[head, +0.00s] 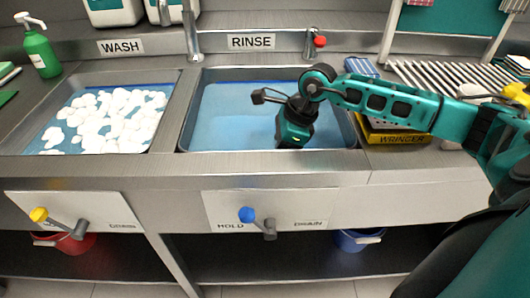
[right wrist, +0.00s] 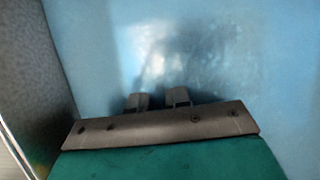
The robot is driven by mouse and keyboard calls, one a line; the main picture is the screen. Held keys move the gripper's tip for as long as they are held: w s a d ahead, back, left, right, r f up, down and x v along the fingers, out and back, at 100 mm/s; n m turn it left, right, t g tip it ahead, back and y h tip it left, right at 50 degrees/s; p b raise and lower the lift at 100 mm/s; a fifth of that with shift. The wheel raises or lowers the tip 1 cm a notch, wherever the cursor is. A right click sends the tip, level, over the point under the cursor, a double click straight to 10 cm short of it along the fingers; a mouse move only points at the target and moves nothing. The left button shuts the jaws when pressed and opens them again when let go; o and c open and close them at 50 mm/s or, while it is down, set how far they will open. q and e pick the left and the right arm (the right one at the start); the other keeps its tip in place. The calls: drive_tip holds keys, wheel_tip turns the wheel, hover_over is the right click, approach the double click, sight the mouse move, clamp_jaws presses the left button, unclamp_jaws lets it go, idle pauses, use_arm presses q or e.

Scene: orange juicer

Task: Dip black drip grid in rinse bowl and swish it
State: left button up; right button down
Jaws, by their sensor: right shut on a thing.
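The rinse bowl (head: 230,108) is the right-hand sink under the RINSE label, with blue water in it. My right arm reaches in from the right, and its gripper body points down over the right part of this bowl. In the right wrist view my right gripper (right wrist: 159,98) has its two dark fingers close together, a small gap between them, against blue water. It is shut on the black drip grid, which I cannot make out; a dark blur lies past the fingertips. In the head view the fingertips are hidden. My left gripper is not in view.
The wash sink (head: 60,92) on the left holds white foam. A faucet (head: 192,35) and a red-knobbed valve (head: 314,44) stand behind the rinse bowl. A yellow wringer (head: 395,138) and a slatted metal rack (head: 460,75) are at the right. A green pump bottle (head: 41,52) stands far left.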

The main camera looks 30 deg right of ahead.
drive_tip(key=shift+s+d, duration=0.25)
drive_tip(key=shift+d, duration=0.15)
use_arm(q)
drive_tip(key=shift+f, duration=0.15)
use_arm(e)
drive_tip(key=shift+r, duration=0.2)
wheel_tip(320, 180, up, 3)
drive_tip(key=shift+p, duration=1.15)
use_arm(q)
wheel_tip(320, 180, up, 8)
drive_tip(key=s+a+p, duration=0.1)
drive_tip(key=p, duration=0.7)
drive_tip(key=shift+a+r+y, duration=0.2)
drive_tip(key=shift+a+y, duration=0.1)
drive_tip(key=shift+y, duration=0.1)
use_arm(e)
wheel_tip(320, 180, up, 14)
drive_tip(key=shift+f, duration=0.25)
use_arm(q)
drive_tip(key=shift+p, duration=0.3)
